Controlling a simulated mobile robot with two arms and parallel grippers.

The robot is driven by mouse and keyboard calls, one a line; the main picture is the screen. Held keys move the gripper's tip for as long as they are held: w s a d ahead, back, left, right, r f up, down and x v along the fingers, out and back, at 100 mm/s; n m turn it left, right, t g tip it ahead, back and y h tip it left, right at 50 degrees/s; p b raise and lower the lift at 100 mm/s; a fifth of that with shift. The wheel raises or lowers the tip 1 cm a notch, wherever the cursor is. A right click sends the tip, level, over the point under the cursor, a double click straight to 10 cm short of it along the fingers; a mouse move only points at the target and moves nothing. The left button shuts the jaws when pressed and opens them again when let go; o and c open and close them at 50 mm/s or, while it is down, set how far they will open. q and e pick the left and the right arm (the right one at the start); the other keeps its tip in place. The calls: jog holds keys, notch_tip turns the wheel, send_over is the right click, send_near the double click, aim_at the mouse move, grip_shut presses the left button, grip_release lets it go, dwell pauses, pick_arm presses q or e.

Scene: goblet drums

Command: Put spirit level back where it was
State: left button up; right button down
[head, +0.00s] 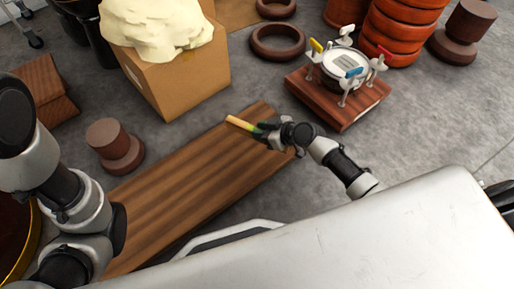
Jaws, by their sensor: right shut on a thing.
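The spirit level (240,123) shows as a short yellow-orange bar over the far right end of the long wooden plank (180,182). My right gripper (264,131) is shut on it, and the fingers hide its near end. I cannot tell whether the level touches the plank or is held above it. My left arm comes in from the left, but its gripper is out of the picture.
A cardboard box (185,75) with cream cloth (155,28) stands behind the plank. A goblet drum with clamps (343,68) sits on a wooden board (345,112) to the right. Brown turned pieces (115,143) stand at left. Grey floor between is clear.

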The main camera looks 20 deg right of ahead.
jog(key=shift+s+a+f, duration=0.7)
jog(key=shift+a+f, duration=0.1)
jog(key=shift+a, duration=0.15)
notch_tip(320, 180, down, 4)
jog(key=b, duration=0.4)
jog(key=shift+r, duration=0.1)
jog(key=c, duration=0.9)
grip_release()
